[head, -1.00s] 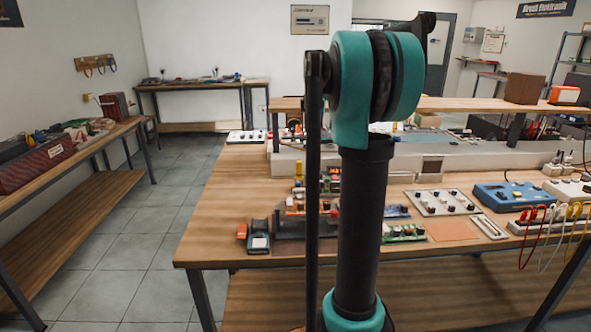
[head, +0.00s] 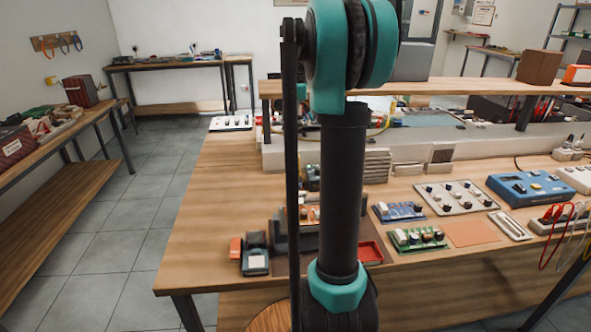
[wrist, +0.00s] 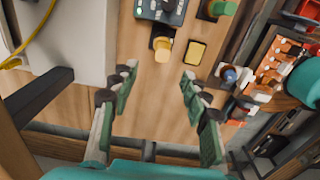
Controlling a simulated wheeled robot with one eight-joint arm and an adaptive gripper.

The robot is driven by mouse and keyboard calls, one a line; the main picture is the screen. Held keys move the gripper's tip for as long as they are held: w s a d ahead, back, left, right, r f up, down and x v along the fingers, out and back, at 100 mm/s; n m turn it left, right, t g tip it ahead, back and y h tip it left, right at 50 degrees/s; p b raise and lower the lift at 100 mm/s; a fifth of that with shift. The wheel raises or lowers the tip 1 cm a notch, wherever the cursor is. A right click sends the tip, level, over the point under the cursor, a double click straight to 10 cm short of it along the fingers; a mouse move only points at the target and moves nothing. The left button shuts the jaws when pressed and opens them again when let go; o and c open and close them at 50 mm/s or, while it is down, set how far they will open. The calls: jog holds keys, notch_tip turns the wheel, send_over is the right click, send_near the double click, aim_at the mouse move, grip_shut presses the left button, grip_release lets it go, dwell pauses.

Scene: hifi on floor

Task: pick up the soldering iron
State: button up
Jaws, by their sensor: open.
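My gripper (wrist: 159,76) is open and empty in the wrist view, with bare wooden bench between its two green and dark fingers. I cannot pick out the soldering iron for sure in either view. Beyond the fingertips in the wrist view stand a short yellow-topped cylinder (wrist: 163,49), a yellow square piece (wrist: 196,53) and a dark device with buttons (wrist: 162,10) at the top edge. None of these touches the fingers. In the head view my arm covers the middle of the workbench (head: 215,190), and my gripper does not show there.
Circuit boards (head: 417,239), a knobbed panel (head: 456,197) and a blue instrument (head: 530,188) lie right of my arm. A small meter-like device (head: 255,254) sits near the front left edge. A raised shelf (head: 440,86) crosses the bench. The left bench top is mostly clear.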

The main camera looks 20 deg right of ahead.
aim_at(296, 156)
notch_tip(296, 156, down, 7)
jog(key=shift+f, duration=0.1)
jog(key=shift+s+a+f, duration=0.1)
jog(key=shift+s+f, duration=0.05)
jog(key=shift+f, duration=1.25)
jog(key=shift+s+a+f, duration=0.1)
jog(key=shift+f, duration=1.3)
jog(key=shift+c, duration=0.4)
grip_shut()
jog(key=shift+r, duration=0.15)
notch_tip(296, 156, up, 20)
